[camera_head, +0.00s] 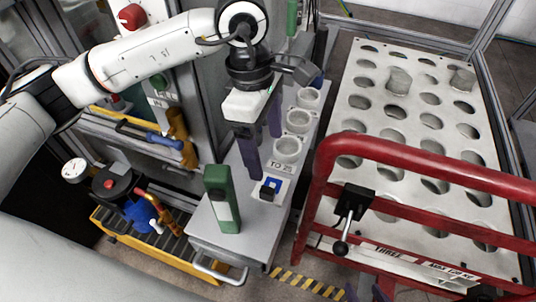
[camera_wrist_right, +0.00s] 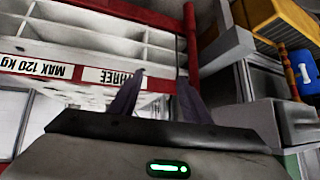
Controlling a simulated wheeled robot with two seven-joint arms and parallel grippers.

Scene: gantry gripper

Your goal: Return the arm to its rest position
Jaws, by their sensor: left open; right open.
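My left arm (camera_head: 150,52) reaches in from the left in the head view and bends down at the wrist. My left gripper (camera_head: 263,157) points down, open and with nothing visible between its fingers, over the narrow grey cabinet top (camera_head: 215,222). It is between a green block (camera_head: 222,200) and a row of round cups (camera_head: 298,120). My right gripper (camera_wrist_right: 160,77) is open and empty in the right wrist view. Its two dark fingers point toward a red-framed rack with white compartments (camera_wrist_right: 90,38).
A red rail (camera_head: 420,166) with a black-handled lever (camera_head: 352,205) stands before a perforated plate (camera_head: 395,130) holding metal cylinders (camera_head: 399,81). A yellow-edged cart (camera_head: 170,255) with tools is at lower left. A labelled blue-and-white plate (camera_head: 270,188) lies near the left fingers.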

